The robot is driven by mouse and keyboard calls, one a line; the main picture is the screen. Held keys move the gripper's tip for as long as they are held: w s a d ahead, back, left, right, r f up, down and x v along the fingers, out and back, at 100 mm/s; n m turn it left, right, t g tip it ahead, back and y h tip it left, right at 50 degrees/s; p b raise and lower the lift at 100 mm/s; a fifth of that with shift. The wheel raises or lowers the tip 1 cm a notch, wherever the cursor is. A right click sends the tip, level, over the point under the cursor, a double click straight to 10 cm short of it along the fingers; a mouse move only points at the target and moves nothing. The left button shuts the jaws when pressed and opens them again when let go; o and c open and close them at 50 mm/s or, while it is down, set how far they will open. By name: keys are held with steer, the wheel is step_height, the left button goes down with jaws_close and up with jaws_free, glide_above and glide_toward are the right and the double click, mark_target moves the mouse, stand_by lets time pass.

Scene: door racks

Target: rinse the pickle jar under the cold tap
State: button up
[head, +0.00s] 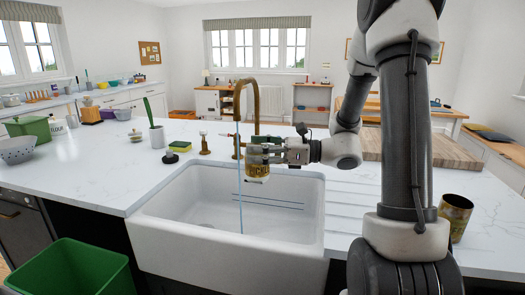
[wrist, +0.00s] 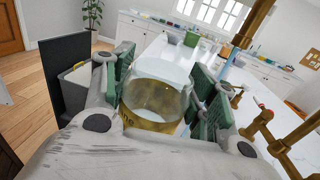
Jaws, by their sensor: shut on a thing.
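My gripper (head: 270,152) is shut on the pickle jar (head: 257,170) and holds it above the sink (head: 225,258). The jar is clear glass with a yellow label and looks about upright in the head view. In the wrist view the jar (wrist: 155,95) sits between the two green finger pads. The brass tap (head: 258,84) arches behind the sink. A thin blue water stream (head: 240,200) falls from it into the basin, just left of the jar. The stream looks beside the jar; I cannot tell whether they touch.
A green bin (head: 70,270) stands in front of the counter at left. A green-and-yellow sponge (head: 180,146) and a white cup (head: 157,137) stand behind the sink. A metal can (head: 456,215) stands at right. A wooden board (head: 430,150) lies behind my arm.

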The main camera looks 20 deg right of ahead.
steer(key=w+a+f, duration=0.2)
steer(key=w, duration=0.8)
steer(key=shift+w+a, duration=0.25)
steer(key=shift+d, duration=0.15)
stand_by(0.4)
steer(key=shift+w+d, duration=0.15)
steer(key=shift+d, duration=0.3)
steer(key=shift+a, duration=0.15)
steer(key=shift+a, duration=0.45)
steer(key=shift+d, duration=0.1)
steer(key=shift+d, duration=0.5)
